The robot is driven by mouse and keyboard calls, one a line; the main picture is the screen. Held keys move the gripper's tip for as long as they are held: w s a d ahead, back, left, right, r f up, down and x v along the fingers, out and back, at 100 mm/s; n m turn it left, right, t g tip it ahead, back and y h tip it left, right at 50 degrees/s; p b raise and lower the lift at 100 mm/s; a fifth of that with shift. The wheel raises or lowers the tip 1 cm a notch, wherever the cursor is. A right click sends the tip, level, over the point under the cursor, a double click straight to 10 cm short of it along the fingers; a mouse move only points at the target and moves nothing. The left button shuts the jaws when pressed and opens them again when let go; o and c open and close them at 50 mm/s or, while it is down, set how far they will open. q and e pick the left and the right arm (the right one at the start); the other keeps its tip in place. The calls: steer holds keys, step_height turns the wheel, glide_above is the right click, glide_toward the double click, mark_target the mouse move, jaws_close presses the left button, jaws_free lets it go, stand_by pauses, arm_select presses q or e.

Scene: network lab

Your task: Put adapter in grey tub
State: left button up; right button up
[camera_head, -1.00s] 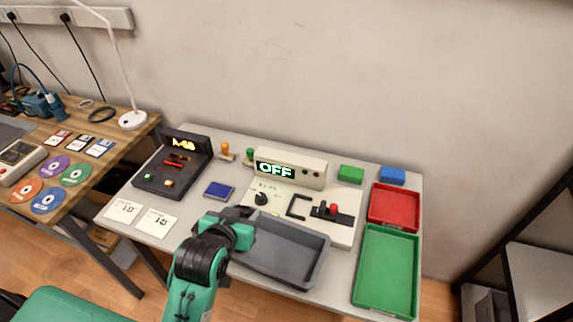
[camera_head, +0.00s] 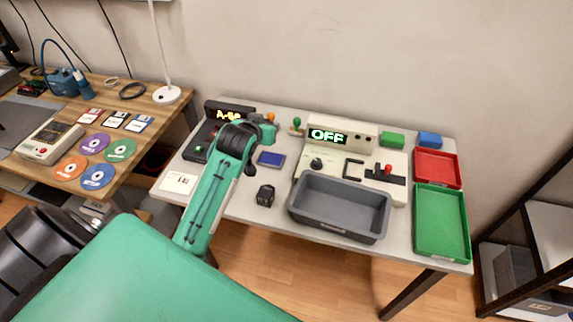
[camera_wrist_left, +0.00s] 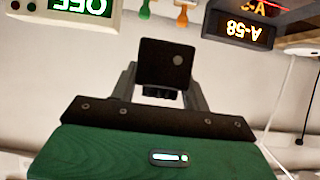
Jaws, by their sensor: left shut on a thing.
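The grey tub (camera_head: 340,230) stands at the front of the white table, left of the green tray, and looks empty. My left gripper (camera_head: 268,126) is over the back left of the table, beside the dark display unit (camera_head: 231,107) reading A-58, left of and behind the tub. In the left wrist view, my left gripper (camera_wrist_left: 168,88) is shut on a dark square piece (camera_wrist_left: 168,62) with a round grey spot. A small black block (camera_head: 265,195) stands on the table just left of the tub. I cannot tell which dark piece is the adapter. My right gripper is out of view.
Right of the tub are a green tray (camera_head: 441,228) and a red tray (camera_head: 437,163). Behind it stands a cream panel unit (camera_head: 341,134) reading OFF. A blue item (camera_head: 270,158) and a white card (camera_head: 178,183) lie on the table. A wooden desk (camera_head: 60,137) stands left.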

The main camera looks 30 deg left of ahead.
arm_select(q)
step_height(320, 180, down, 12)
steer(key=shift+f, duration=0.7)
step_height(320, 180, down, 3)
steer(key=shift+f+p, duration=0.1)
steer(key=shift+p, duration=0.2)
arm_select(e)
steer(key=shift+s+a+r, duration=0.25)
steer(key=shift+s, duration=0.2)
arm_select(q)
steer(key=shift+f, duration=0.1)
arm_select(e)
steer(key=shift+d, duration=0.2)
arm_select(q)
steer(key=o, duration=1.2)
steer(key=shift+c, duration=0.2)
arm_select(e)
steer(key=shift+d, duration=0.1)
